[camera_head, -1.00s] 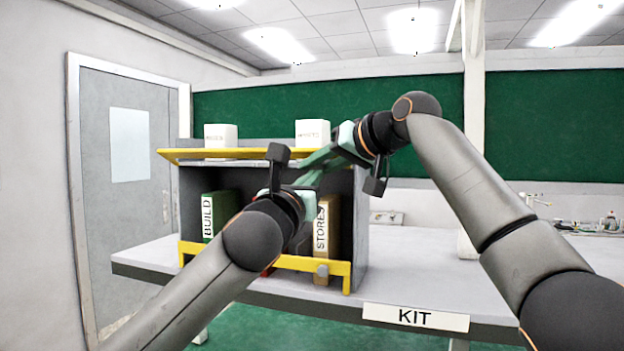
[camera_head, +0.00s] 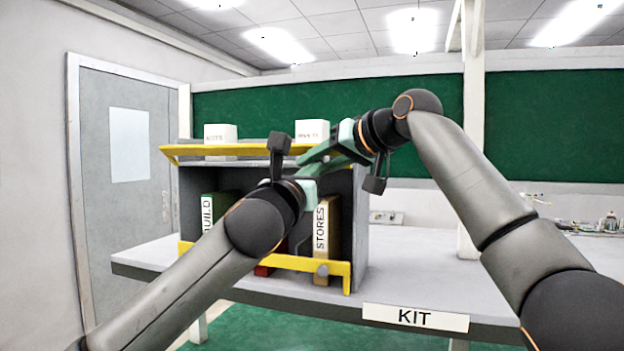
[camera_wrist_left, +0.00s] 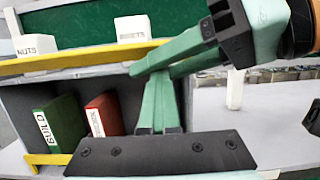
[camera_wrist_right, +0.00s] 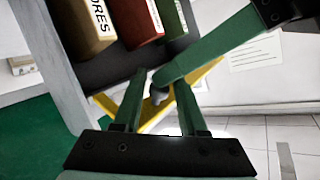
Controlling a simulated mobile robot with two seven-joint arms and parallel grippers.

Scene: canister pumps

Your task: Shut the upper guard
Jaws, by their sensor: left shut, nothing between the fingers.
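The upper guard (camera_head: 230,150) is a yellow bar along the front of the shelf unit's upper level. It slants slightly outward, and its right part is hidden behind my grippers. It also shows in the left wrist view (camera_wrist_left: 75,58). My left gripper (camera_wrist_left: 160,76) is shut and empty, its fingertips near the bar's right part; I cannot tell if they touch it. My right gripper (camera_wrist_right: 160,76) is open and empty, its fingers crossing close to the left gripper's in the head view (camera_head: 314,156).
The lower guard (camera_head: 300,263) is a yellow bar with a grey knob, across the lower level. Behind it stand a green binder (camera_wrist_left: 55,128), a red binder (camera_wrist_left: 105,113) and a tan STORES binder (camera_head: 327,235). White boxes (camera_head: 221,133) sit on top.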

